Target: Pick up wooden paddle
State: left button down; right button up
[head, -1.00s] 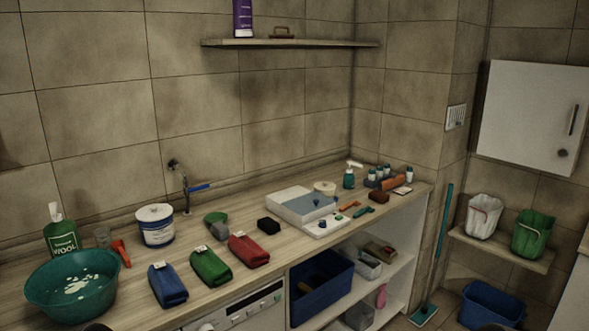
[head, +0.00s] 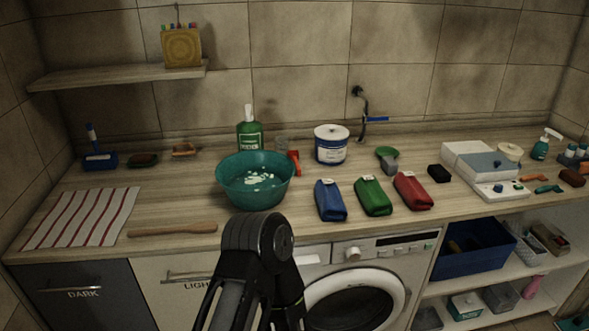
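The wooden paddle (head: 172,229) is a light brown, narrow piece lying flat near the front edge of the wooden counter, with one end broader than the other. It lies to the right of a striped cloth and to the left of and in front of the teal basin. Part of one of my arms rises at the bottom middle, to the right of the paddle, and appears apart from it. Neither gripper's fingers can be made out in the head view.
The teal basin (head: 255,182) holds whitish suds. A red-striped cloth (head: 82,217) lies at left. Blue (head: 330,200), green (head: 373,196) and red (head: 412,190) bundles lie right of the basin. A green bottle (head: 249,132) stands behind it. The counter behind the paddle is mostly clear.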

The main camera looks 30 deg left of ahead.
aim_at(211, 227)
jog(key=u, duration=1.85)
